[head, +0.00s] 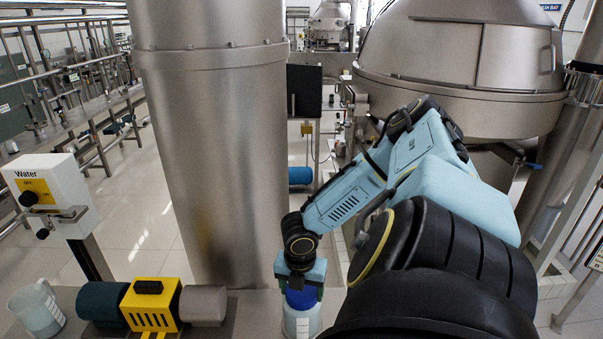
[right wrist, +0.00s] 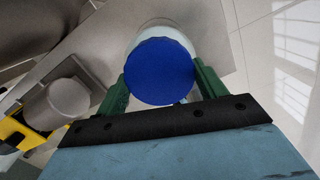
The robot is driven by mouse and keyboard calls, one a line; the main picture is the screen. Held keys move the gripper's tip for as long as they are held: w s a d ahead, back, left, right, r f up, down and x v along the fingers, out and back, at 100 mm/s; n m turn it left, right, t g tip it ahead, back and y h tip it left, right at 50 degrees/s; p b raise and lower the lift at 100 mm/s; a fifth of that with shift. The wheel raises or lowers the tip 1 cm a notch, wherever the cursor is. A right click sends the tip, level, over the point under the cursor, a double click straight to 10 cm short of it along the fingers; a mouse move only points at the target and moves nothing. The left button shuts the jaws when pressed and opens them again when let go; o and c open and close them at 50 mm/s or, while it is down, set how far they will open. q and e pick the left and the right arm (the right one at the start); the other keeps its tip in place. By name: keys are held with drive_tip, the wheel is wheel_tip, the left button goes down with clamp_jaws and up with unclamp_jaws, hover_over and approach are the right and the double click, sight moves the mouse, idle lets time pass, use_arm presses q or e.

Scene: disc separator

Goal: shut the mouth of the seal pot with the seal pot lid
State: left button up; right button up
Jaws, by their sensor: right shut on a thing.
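The seal pot lid is a round blue disc (right wrist: 160,72), seen face-on in the right wrist view, between the green fingers of my right gripper (right wrist: 161,76). The gripper is shut on it. In the head view the right gripper (head: 301,287) points down, with the blue lid (head: 300,299) below it. The seal pot (head: 300,322) is a pale, see-through vessel directly under the lid; its rim also shows behind the lid in the wrist view (right wrist: 158,32). The lid covers the mouth from above; I cannot tell whether it is fully seated. My left gripper is not in view.
A yellow and grey motor-like unit (head: 150,305) stands on the grey bench left of the pot. A clear beaker (head: 36,312) is at the far left, below a white Water dispenser (head: 52,194). A wide steel column (head: 215,130) rises behind the bench.

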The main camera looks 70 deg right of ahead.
drive_tip(key=shift+w+d+r, duration=0.25)
drive_tip(key=shift+d+r, duration=0.05)
drive_tip(key=m, duration=0.2)
drive_tip(key=shift+m, duration=0.6)
clamp_jaws()
drive_tip(key=o, duration=1.5)
unclamp_jaws()
drive_tip(key=o, duration=0.4)
drive_tip(key=shift+s+a, duration=0.15)
drive_tip(key=shift+a, duration=0.1)
drive_tip(key=shift+c, duration=0.2)
drive_tip(key=shift+f, duration=0.1)
